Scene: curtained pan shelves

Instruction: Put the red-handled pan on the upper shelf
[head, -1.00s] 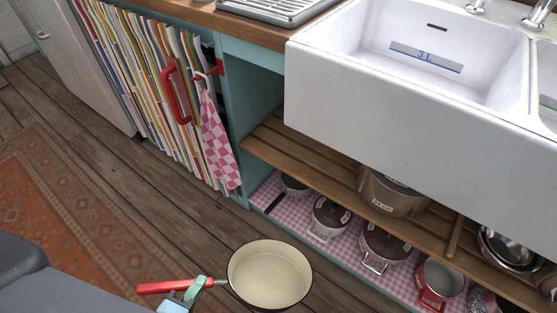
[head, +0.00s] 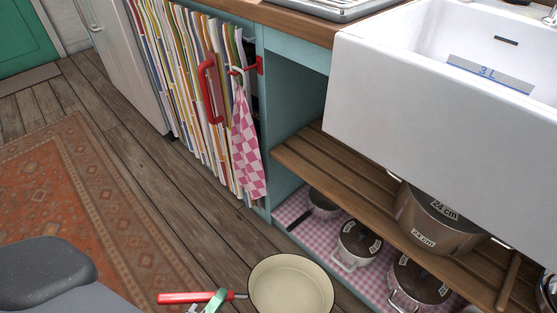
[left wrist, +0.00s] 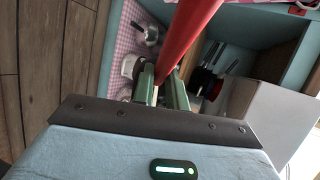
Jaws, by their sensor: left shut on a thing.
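The red-handled pan (head: 291,285) has a cream inside and a dark rim. It is held above the floor, in front of the shelves, with its lower edge cut off in the head view. My left gripper (head: 214,301) is shut on its red handle (head: 185,297). In the left wrist view the red handle (left wrist: 190,38) runs up between the green fingers (left wrist: 161,90). The upper shelf (head: 335,173) is slatted wood under the sink, with bare slats at its left end. My right gripper is not in view.
Several pots, one a white-handled pot (head: 356,245), stand on the checked lower shelf (head: 291,208). The white sink (head: 430,110) overhangs the shelf. A striped curtain (head: 190,95) and checked towel (head: 246,150) hang left.

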